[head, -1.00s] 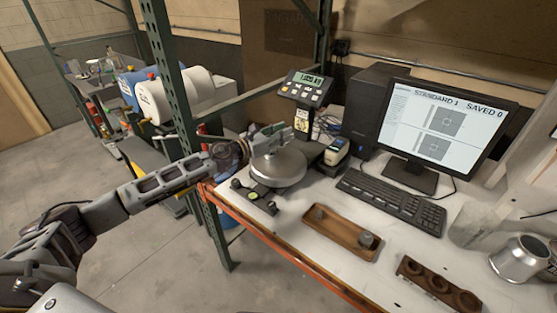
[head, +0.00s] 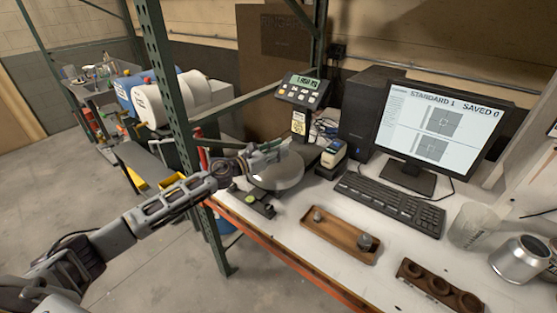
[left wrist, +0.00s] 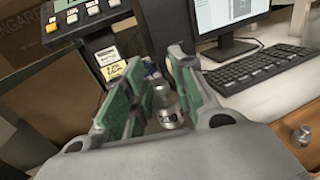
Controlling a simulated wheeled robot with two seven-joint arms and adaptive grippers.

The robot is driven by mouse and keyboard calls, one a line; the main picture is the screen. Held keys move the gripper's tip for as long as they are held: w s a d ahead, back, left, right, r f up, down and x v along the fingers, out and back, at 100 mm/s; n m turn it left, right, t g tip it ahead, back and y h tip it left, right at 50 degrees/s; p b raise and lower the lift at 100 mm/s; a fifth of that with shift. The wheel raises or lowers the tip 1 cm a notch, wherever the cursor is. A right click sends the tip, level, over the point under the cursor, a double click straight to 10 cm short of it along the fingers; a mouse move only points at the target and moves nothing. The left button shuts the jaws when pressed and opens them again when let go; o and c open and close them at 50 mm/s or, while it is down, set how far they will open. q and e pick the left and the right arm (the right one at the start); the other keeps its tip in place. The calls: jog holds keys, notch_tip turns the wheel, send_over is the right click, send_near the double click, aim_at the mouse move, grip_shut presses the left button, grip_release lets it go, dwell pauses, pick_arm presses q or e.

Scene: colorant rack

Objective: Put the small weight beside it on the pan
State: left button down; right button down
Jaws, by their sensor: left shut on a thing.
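My left gripper (head: 277,150) is over the round metal scale pan (head: 280,178). In the left wrist view, its green-padded fingers (left wrist: 150,95) are shut on a small silver weight (left wrist: 167,108) with a dark marking. The gripper hides this weight in the head view, and I cannot tell whether it touches the pan. The scale display (head: 305,82) is lit, its digits too small to read surely. A wooden tray (head: 340,240) holds a smaller grey weight (head: 318,215) and a larger one (head: 365,241). My right gripper is not in view.
A keyboard (head: 390,202), monitor (head: 440,130) and small label device (head: 334,153) stand behind and right of the scale. A dark holder with round wells (head: 438,288), a clear beaker (head: 474,226) and a metal can (head: 520,258) are at right. A green rack post (head: 175,100) stands left.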

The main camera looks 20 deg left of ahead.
pick_arm(q)
jog(key=shift+f+b, duration=0.35)
jog(key=shift+f, duration=1.7)
jog(key=shift+f, duration=0.1)
jog(key=c, duration=1.2)
grip_release()
jog(key=shift+b+v, duration=0.3)
jog(key=shift+v, duration=0.75)
jog(key=shift+b+v, duration=1.45)
jog(key=shift+v, duration=3.5)
